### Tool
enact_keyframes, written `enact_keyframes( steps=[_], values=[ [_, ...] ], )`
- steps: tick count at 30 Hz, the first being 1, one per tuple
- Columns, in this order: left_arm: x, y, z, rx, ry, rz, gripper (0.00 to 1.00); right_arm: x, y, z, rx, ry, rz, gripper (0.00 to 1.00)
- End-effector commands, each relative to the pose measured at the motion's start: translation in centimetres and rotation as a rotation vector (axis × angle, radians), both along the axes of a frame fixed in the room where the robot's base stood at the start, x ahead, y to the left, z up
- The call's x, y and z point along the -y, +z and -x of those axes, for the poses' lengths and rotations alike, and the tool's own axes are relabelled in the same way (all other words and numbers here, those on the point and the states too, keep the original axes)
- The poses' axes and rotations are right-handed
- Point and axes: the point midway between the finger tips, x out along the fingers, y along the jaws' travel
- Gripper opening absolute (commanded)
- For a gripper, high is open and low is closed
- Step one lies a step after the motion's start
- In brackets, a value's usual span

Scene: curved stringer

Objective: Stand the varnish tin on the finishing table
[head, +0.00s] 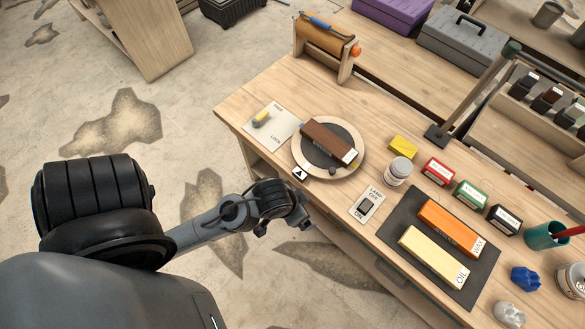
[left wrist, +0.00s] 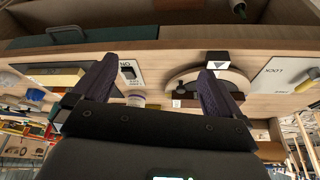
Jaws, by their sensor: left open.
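No tin in view carries a label that I can read as varnish. A small white jar with a grey lid (head: 398,171) stands upright on the wooden workbench (head: 258,103), right of the round turntable (head: 355,130). Another pale jar (head: 572,281) is cut off at the right edge. A grey-brown tin (head: 547,14) stands on a surface at the top right. I cannot tell which surface is the finishing table. My left gripper (head: 300,212) is in front of the bench's near edge, apart from everything on it. In the left wrist view its fingers (left wrist: 158,70) are spread and empty.
A dark wooden block (head: 325,137) lies on the turntable, beside a lock plate (head: 277,124). A lamp switch (head: 365,205), a dark mat (head: 402,218) with orange and cream bars, and several small boxes (head: 470,194) crowd the right. A lamp arm (head: 475,95) rises behind them.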

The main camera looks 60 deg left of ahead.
Motion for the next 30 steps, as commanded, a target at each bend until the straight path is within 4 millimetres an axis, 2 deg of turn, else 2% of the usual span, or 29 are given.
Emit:
enact_keyframes(
  steps=[3, 6, 20, 26, 30],
  values=[
    [0.5, 0.5, 1.7, -0.035, -0.117, -0.033, 1.00, 0.1, 0.0, 0.0, 0.000, 0.003, 0.004, 0.43],
    [0.7, 0.7, 2.4, -0.052, -0.170, -0.047, 1.00, 0.2, 0.0, 0.0, 0.000, 0.004, 0.007, 0.43],
    [0.8, 1.2, 2.6, -0.055, -0.189, -0.053, 1.00, 0.1, 0.4, 0.0, 0.000, 0.002, 0.004, 0.43],
    [0.8, 3.8, 2.6, -0.055, -0.189, -0.053, 1.00, 0.0, 3.0, 0.0, -0.001, -0.001, -0.001, 0.43],
    [0.8, 7.3, 2.6, -0.055, -0.189, -0.053, 1.00, -0.1, 6.4, 0.0, -0.002, -0.002, -0.004, 0.43]
  ],
)
